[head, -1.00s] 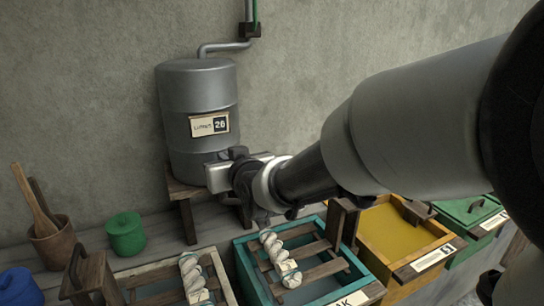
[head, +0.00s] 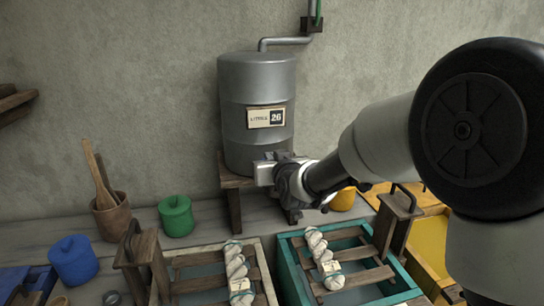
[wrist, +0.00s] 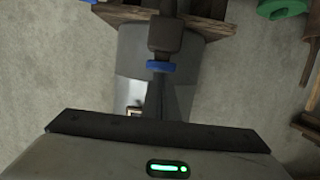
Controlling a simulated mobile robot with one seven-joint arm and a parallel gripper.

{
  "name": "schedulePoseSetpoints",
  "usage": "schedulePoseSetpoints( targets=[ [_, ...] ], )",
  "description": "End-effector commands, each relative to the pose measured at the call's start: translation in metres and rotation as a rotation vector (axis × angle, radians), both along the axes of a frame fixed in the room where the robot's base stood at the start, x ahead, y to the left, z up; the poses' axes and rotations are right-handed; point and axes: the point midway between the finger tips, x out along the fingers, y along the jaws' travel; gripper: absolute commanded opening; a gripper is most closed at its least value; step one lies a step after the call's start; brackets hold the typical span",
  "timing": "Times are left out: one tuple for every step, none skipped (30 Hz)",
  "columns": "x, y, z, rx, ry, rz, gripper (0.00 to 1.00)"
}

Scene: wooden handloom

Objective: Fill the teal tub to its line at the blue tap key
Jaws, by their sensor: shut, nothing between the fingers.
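The teal tub (head: 287,268) stands at the lower middle of the head view. Wooden slats lie across it, with a tied white skein on them. Bluish-grey liquid shows between the slats; I cannot make out a fill line. The blue tap key (wrist: 160,66) shows in the wrist view, in front of the grey tank (head: 257,85). In the head view my arm hides the key. My gripper (head: 280,175) is at the tank's lower front, shut and empty. In the wrist view its dark fingers (wrist: 160,85) are close to the key; I cannot tell whether they touch it.
The tank's plate (head: 265,117) reads about 26 litres. A pale tub (head: 265,283) stands left of the teal one, a yellow tub (head: 430,245) right. A green jar (head: 176,217), a blue jar (head: 73,262) and a brown pot (head: 111,218) stand left. Wooden handle posts rise beside the tubs.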

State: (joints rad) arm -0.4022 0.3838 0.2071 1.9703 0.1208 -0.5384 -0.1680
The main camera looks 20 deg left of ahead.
Motion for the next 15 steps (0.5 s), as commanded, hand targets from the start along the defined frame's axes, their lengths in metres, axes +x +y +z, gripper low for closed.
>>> schedulePoseSetpoints(
  targets=[
    [0.0,0.0,0.0,0.0,0.0,0.0,0.0],
    [0.0,0.0,0.0,0.0,0.0,0.0,0.0],
    [0.0,0.0,0.0,0.0,0.0,0.0,0.0],
    [0.0,0.0,0.0,0.0,0.0,0.0,0.0],
    [0.0,0.0,0.0,0.0,0.0,0.0,0.0],
    [0.0,0.0,-0.002,-0.001,0.001,0.0,0.0],
    [0.0,0.0,-0.004,-0.001,0.001,0.0,0.0],
    [0.0,0.0,-0.007,-0.001,0.001,0.0,0.0],
    [0.0,0.0,-0.011,-0.001,0.001,0.0,0.0],
    [0.0,0.0,-0.015,-0.001,0.001,0.0,0.0],
    [0.0,0.0,-0.018,-0.001,0.001,0.0,0.0],
    [0.0,0.0,-0.023,-0.001,0.001,0.0,0.0],
    [0.0,0.0,-0.025,-0.001,0.002,0.0,0.0],
    [0.0,0.0,-0.027,-0.001,0.002,0.0,0.0],
    [0.0,0.0,-0.027,-0.002,0.003,0.0,0.0]
  ],
)
